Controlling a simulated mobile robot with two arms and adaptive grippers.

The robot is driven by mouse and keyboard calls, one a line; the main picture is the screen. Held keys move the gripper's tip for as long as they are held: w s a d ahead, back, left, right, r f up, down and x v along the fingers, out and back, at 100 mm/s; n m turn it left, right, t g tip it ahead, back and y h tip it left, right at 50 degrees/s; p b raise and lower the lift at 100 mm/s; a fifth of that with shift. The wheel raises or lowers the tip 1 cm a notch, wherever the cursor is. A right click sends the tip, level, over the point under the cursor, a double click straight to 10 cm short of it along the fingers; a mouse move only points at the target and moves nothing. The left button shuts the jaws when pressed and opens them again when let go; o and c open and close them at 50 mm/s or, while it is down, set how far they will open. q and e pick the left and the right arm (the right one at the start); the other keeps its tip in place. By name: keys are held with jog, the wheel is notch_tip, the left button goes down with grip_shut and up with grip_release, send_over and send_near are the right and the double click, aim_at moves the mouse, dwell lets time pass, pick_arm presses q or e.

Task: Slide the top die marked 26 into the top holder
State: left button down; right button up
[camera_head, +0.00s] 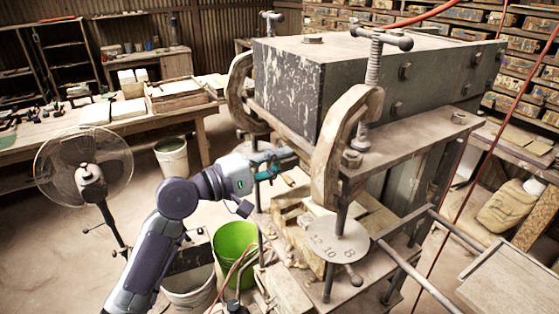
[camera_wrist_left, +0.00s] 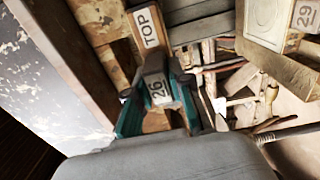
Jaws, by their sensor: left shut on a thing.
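In the head view my left gripper (camera_head: 278,166) reaches in beside the press, under the front edge of its big block. In the left wrist view its teal fingers (camera_wrist_left: 157,92) are shut on the top die (camera_wrist_left: 158,90), which carries a white label reading 26. The gripper and my wrist hide much of the die. The top holder (camera_wrist_left: 148,28), with a wooden front labelled TOP, lies just beyond the die in the same view. The die points toward the holder; I cannot tell whether they touch. My right gripper is in neither view.
The press (camera_head: 290,85) has curved clamps (camera_head: 342,140) and a numbered disc (camera_head: 338,240) close by. A plate labelled 29 (camera_wrist_left: 307,16) sits at upper right in the wrist view. A green bucket (camera_head: 235,240) and a fan (camera_head: 85,175) stand near my left arm.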

aim_at(303, 152)
pick_arm(q)
jog(key=shift+r, duration=0.2)
jog(key=shift+x, duration=1.5)
jog(key=shift+w+d, duration=0.1)
jog(key=shift+p+x, duration=0.35)
jog(key=shift+x, duration=0.75)
jog(key=shift+w+d, duration=0.4)
jog(key=shift+d, duration=0.2)
jog(key=c, duration=1)
grip_release()
jog(key=shift+f, duration=0.1)
jog(key=shift+o, duration=0.2)
jog(key=shift+s, duration=0.1)
